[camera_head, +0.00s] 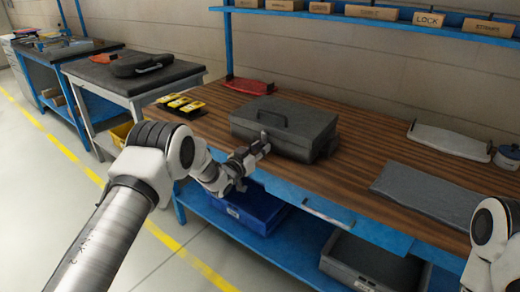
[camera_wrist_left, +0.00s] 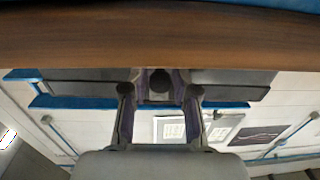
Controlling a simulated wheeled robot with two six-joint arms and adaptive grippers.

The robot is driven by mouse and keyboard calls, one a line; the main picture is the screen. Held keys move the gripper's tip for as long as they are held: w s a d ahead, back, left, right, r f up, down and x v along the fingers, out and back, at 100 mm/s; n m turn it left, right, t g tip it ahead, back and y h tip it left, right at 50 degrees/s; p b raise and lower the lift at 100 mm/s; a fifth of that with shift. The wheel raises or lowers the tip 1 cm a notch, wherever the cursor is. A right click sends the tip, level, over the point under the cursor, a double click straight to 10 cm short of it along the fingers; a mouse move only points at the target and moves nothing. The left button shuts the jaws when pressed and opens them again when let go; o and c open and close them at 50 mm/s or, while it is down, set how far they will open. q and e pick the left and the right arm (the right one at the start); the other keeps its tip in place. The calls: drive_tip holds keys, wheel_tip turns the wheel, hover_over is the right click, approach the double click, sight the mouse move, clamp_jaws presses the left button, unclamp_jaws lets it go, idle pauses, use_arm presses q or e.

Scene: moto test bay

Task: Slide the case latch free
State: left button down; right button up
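The dark grey case (camera_head: 285,125) lies closed on the wooden workbench, its carry handle on the lid. My left gripper (camera_head: 262,143) is at the case's front face, near the lid seam. In the left wrist view the fingers (camera_wrist_left: 160,84) stand on both sides of a small dark rounded piece, which looks like the case latch (camera_wrist_left: 160,82). They appear shut on it. The dark case (camera_wrist_left: 90,92) spreads to both sides behind them. The fingers hide most of the latch in the head view. My right gripper is out of view; only part of that arm shows.
Yellow-marked items on a black tray (camera_head: 180,104) lie left of the case, a red tray (camera_head: 250,87) behind it. A grey mat (camera_head: 430,197) and a pale tray (camera_head: 448,140) lie to the right. A blue bin (camera_head: 252,208) stands below. Bare wood lies right of the case.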

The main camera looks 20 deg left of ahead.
use_arm(q)
drive_tip(key=shift+w+a+f+b, duration=0.15)
drive_tip(key=shift+a+b, duration=0.1)
drive_tip(key=shift+a, duration=0.25)
drive_tip(key=shift+w+a+r+b, duration=0.1)
drive_tip(key=shift+w+a+b, duration=0.15)
drive_tip(key=shift+a, duration=0.3)
drive_tip(key=shift+w+a+f+b, duration=0.1)
drive_tip(key=shift+a+b, duration=0.15)
drive_tip(key=shift+a, duration=0.35)
drive_tip(key=c, duration=1)
unclamp_jaws()
drive_tip(key=v, duration=1.2)
